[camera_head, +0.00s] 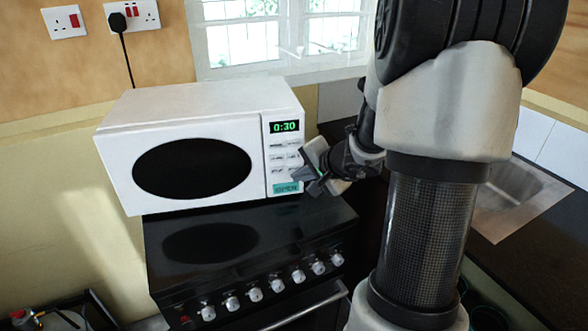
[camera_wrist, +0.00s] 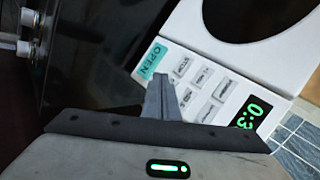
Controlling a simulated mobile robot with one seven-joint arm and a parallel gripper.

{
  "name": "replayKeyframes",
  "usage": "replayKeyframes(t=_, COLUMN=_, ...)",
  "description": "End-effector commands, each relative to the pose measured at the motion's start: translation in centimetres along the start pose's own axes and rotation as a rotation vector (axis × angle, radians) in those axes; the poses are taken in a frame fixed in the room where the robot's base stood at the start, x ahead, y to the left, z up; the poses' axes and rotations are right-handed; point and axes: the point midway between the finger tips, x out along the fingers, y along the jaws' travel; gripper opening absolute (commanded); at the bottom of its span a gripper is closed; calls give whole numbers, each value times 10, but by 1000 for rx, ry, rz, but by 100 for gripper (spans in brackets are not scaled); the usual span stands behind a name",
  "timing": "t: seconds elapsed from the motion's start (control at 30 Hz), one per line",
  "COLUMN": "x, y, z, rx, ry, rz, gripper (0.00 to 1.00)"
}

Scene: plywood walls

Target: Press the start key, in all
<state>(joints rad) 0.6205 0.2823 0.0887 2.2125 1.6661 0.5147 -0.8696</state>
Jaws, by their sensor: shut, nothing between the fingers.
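The white microwave (camera_head: 200,103) stands on the black cooker, its door shut. Its green display (camera_head: 284,127) reads 0:30. Below that is a panel of small grey keys (camera_head: 278,157), with a teal OPEN key (camera_head: 287,188) at the bottom. My gripper (camera_head: 311,174) is shut and empty, just right of the panel's lower part. In the wrist view the shut fingertips (camera_wrist: 160,82) lie over the panel's edge, near the OPEN key (camera_wrist: 151,60) and the small keys (camera_wrist: 203,76). I cannot read which small key is start, nor tell whether the fingers touch the panel.
The black cooker (camera_head: 170,262) with a row of knobs is under the microwave. A sink (camera_head: 510,195) is at the right, partly behind my arm. A window (camera_head: 270,40) and wall sockets (camera_head: 133,14) are behind. A tray with small items (camera_head: 60,318) is at lower left.

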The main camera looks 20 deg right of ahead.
Motion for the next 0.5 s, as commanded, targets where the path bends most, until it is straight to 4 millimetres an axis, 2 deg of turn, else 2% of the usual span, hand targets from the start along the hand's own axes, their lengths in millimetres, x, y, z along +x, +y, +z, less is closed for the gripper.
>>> replayKeyframes(t=0.5, x=6, y=-4, z=-5, rx=0, ry=1, rz=0, gripper=0)
